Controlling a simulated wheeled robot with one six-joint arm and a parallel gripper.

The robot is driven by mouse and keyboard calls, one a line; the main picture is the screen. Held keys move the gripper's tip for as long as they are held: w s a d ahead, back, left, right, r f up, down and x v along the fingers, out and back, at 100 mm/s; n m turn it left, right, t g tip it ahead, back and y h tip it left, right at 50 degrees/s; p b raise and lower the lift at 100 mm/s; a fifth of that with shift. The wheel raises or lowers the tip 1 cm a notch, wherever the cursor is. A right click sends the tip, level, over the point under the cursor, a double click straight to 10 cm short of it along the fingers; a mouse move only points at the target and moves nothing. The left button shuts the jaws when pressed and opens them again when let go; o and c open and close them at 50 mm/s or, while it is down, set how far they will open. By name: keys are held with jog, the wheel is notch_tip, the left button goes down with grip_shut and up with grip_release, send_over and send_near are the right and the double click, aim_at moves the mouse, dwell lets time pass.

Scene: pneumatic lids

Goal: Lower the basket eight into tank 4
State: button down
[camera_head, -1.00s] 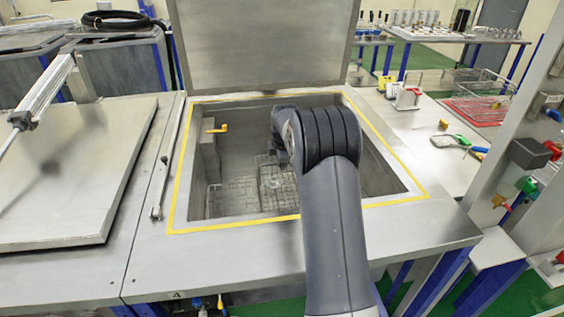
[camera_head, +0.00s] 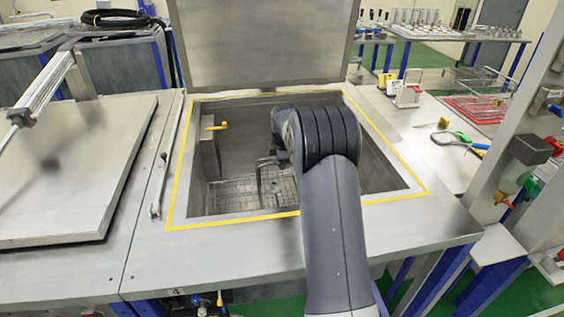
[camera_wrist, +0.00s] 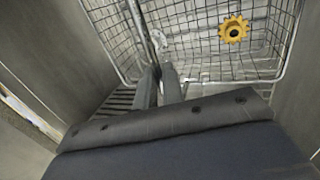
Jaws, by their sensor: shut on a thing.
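The open tank (camera_head: 240,215) has a yellow border around its mouth and what looks like a 4 on its front edge. A wire basket (camera_head: 278,188) is down inside it, partly behind my arm. In the wrist view the basket (camera_wrist: 206,77) holds a yellow gear-like part (camera_wrist: 234,29). My gripper (camera_wrist: 158,68) is shut on the basket's handle (camera_wrist: 142,32). In the head view my wrist hides most of the gripper. I cannot tell whether the basket touches the floor of the tank, nor read any mark on the basket.
The raised lid (camera_head: 262,45) stands behind the opening. A yellow fitting (camera_head: 217,127) sticks out at the tank's left inner wall. A closed lid (camera_head: 75,170) covers the neighbouring tank at the left. Tools (camera_head: 458,141) and a red tray (camera_head: 478,108) lie at the right.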

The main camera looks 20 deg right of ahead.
jog(key=shift+s+f, duration=0.15)
jog(key=shift+f, duration=0.2)
jog(key=shift+s+f, duration=0.1)
jog(key=shift+f, duration=0.15)
jog(key=c, duration=1.7)
grip_release()
jog(key=shift+w+f, duration=0.15)
jog(key=shift+w, duration=0.05)
jog(key=shift+o, duration=1.2)
jog(key=w+p+v, duration=0.2)
jog(key=p+v, duration=0.2)
jog(key=v, duration=0.7)
jog(key=w+d+r+p+v, duration=0.1)
jog(key=p+v, duration=0.4)
jog(key=v, duration=0.6)
jog(key=shift+w+r+p, duration=0.3)
jog(key=shift+w+r, duration=0.1)
